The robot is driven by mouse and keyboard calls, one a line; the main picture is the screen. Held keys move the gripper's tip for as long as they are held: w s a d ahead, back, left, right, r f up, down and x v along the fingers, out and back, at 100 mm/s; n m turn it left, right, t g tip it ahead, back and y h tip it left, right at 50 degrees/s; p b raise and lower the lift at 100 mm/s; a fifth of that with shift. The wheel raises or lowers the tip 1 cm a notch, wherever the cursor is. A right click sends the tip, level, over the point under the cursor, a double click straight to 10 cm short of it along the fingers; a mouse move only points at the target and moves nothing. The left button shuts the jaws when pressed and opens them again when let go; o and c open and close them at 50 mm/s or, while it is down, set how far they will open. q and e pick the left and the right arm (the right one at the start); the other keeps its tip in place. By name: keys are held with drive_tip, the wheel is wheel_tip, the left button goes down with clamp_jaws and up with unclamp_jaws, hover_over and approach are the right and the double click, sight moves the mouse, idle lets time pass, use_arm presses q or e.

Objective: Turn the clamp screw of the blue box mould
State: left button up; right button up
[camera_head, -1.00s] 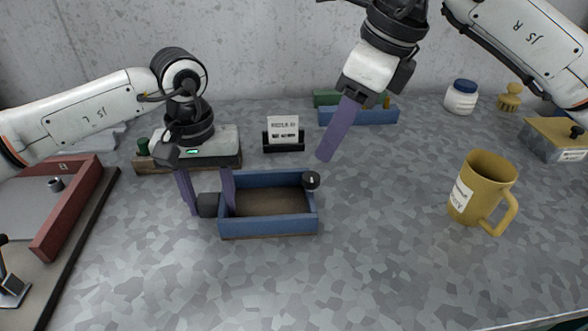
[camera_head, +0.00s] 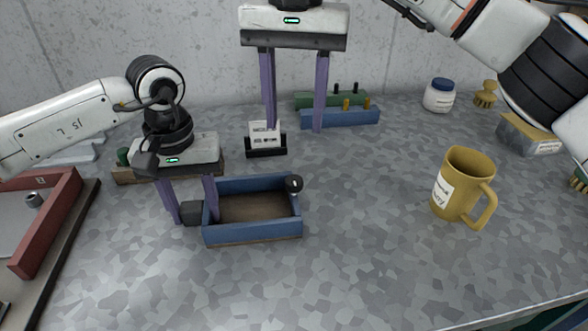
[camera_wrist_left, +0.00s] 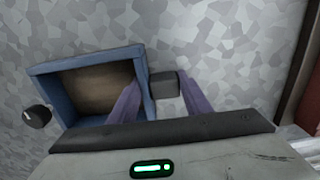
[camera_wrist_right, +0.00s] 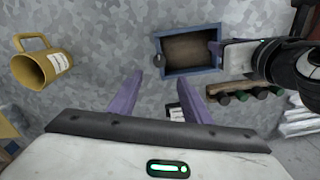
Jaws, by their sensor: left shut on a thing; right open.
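The blue box mould (camera_head: 255,231) stands open and empty on the table. A round dark knob, seemingly the clamp screw (camera_head: 294,184), sits at its back right corner. It also shows in the left wrist view (camera_wrist_left: 36,116) and right wrist view (camera_wrist_right: 159,60). A dark block (camera_head: 192,213) sticks out from the mould's left wall. My left gripper (camera_head: 193,220) is shut on the mould there, one finger inside the wall, the other beyond the block. My right gripper (camera_head: 293,130) is open and empty, pointing down, above and behind the mould, apart from the knob.
A black card stand (camera_head: 266,150) is behind the mould, near my right fingers. A blue pegged block (camera_head: 345,118) stands at the back. A yellow mug (camera_head: 457,183) stands to the right, with a white jar (camera_head: 438,97) behind. A red-walled tray (camera_head: 47,222) is at left. The table front is clear.

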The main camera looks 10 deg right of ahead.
sight(294, 179)
use_arm(q)
drive_tip(key=shift+r, duration=0.1)
use_arm(e)
drive_tip(key=shift+n, duration=0.3)
wheel_tip(294, 179, down, 12)
drive_tip(key=shift+r, duration=0.1)
drive_tip(key=c, duration=1)
drive_tip(key=shift+c, duration=0.2)
